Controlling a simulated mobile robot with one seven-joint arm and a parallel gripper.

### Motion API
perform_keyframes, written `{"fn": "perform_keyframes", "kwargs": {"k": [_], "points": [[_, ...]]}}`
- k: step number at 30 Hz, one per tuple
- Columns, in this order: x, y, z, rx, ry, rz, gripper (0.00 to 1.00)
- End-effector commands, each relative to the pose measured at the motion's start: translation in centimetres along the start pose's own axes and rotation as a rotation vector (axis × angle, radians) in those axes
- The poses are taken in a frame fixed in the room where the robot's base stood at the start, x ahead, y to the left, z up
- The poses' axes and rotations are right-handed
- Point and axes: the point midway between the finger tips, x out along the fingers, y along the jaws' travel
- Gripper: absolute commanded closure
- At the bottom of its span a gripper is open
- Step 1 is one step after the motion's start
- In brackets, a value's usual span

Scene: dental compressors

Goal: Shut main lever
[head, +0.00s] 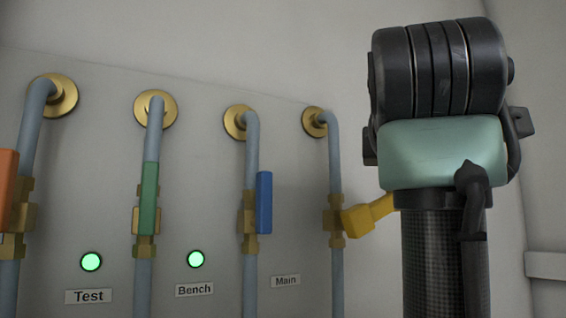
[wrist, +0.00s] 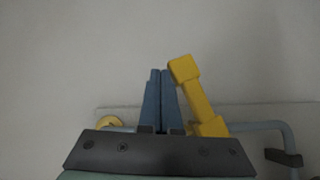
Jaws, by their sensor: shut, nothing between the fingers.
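The yellow lever (head: 368,214) sits on the rightmost pipe's brass valve (head: 335,219) and sticks out sideways to the right, slightly upward. Its far end is hidden behind my arm in the head view. The "Main" label (head: 286,281) is on the panel between the blue-lever pipe and the yellow-lever pipe. In the wrist view my gripper (wrist: 161,73) is shut and empty. The yellow lever (wrist: 197,95) stands just right of the fingers, leaning with its end toward them; whether they touch, I cannot tell. The head view does not show my fingertips.
A blue lever (head: 264,203), a green lever (head: 149,198) and an orange lever (head: 7,190) stand upright beside their pipes. Two green lights (head: 91,262) glow above the "Test" label (head: 88,296) and "Bench" label (head: 194,290).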

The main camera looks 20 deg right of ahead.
Motion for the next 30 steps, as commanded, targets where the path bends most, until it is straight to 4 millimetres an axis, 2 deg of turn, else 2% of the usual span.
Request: {"fn": "perform_keyframes", "kwargs": {"k": [12,30], "points": [[1.1,-1.3,1.1,0.180,0.000,-0.181,1.00],[1.3,-1.9,1.3,0.222,0.001,-0.223,1.00]]}}
